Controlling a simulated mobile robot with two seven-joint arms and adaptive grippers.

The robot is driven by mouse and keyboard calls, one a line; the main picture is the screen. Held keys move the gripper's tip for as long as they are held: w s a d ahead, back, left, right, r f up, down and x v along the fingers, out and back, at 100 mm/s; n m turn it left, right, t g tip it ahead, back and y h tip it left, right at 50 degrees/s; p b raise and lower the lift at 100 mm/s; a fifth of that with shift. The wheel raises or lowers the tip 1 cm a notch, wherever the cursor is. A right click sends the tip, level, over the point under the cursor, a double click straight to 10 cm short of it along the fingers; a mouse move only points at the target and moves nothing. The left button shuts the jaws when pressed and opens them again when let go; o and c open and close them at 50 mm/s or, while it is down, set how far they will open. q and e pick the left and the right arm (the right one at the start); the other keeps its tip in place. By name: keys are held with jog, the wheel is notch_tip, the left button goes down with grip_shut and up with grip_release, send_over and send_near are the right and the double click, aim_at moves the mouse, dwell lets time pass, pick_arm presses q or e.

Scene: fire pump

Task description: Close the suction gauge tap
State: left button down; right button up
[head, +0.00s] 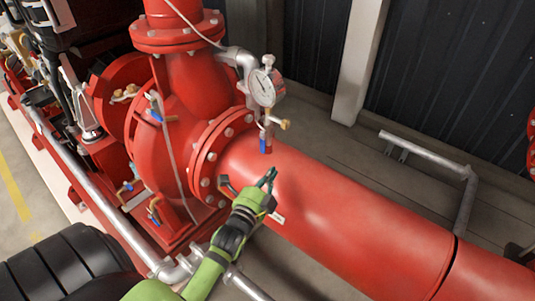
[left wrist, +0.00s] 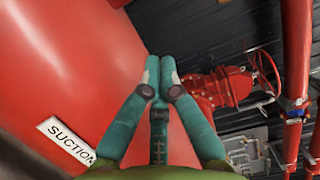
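A round white-faced gauge (head: 262,87) stands above the red suction pipe (head: 350,215) near its flange. Below it is a tap with a blue lever (head: 265,143), hanging down close to the top of the pipe. A brass fitting (head: 285,124) sticks out to the right beside it. My left gripper (head: 268,178) is a little below the blue lever in the head view, apart from it, in front of the pipe. In the left wrist view its fingers (left wrist: 160,70) meet at the tips with nothing between them. The tap is not seen there. My right gripper is not in view.
A white SUCTION label (left wrist: 67,142) is on the pipe beside the left fingers. The red pump body (head: 165,150) with other blue-handled taps (head: 157,117) stands to the left. A red valve with a handwheel (left wrist: 265,72) is beyond. Grey pipework (head: 425,150) stands right.

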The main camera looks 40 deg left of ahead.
aim_at(263, 143)
pick_arm(q)
jog(key=w, duration=0.4)
jog(key=w+a, duration=0.1)
jog(key=w, duration=0.1)
jog(key=shift+r+p, duration=0.1)
jog(key=shift+p, duration=0.2)
jog(key=shift+a+p, duration=0.55)
jog(key=shift+a, duration=1.45)
jog(key=shift+f, duration=0.2)
jog(key=shift+a+m+b, duration=0.15)
jog(key=shift+m+b, duration=0.25)
jog(key=shift+a+f, duration=0.1)
